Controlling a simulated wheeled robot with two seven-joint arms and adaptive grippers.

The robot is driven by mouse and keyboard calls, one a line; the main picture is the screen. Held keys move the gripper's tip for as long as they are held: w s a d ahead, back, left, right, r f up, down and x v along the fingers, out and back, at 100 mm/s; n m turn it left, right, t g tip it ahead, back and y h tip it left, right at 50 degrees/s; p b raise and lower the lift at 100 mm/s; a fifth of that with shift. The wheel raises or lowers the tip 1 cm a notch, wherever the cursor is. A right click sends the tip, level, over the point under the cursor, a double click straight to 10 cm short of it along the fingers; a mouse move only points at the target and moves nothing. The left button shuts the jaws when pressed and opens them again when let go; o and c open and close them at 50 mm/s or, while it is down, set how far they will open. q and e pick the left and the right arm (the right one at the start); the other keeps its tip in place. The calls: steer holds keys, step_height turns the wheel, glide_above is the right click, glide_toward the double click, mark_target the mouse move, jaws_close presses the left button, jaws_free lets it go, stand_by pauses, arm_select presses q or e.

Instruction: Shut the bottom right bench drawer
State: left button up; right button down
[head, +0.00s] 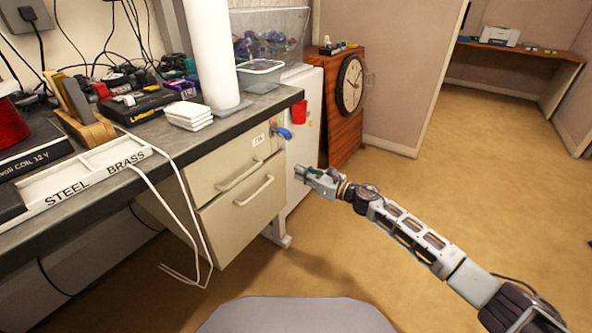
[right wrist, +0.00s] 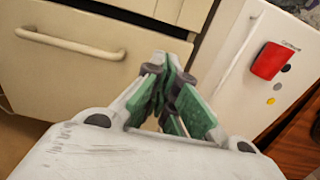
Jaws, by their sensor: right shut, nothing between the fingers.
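The bottom right bench drawer (head: 243,212) is a beige front with a pale bar handle, below the top drawer (head: 232,172). Its front seems to stand out a little past the top drawer; I cannot tell how far. In the right wrist view the bottom drawer (right wrist: 75,75) fills the left side, with its handle (right wrist: 65,42) at the upper left. My right gripper (head: 303,172) is shut and empty, just right of the drawer front near its right end. Its green-padded fingers (right wrist: 172,65) show in the wrist view; contact with the drawer is not clear. My left gripper is out of view.
A white cabinet (head: 304,120) with a red holder (head: 299,112) stands right of the drawers. A wooden cabinet with a clock (head: 350,85) is behind it. White cables (head: 185,225) hang from the cluttered bench top (head: 215,127). The floor to the right is clear.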

steer(key=p+v, duration=0.1)
steer(key=v, duration=0.5)
stand_by(0.3)
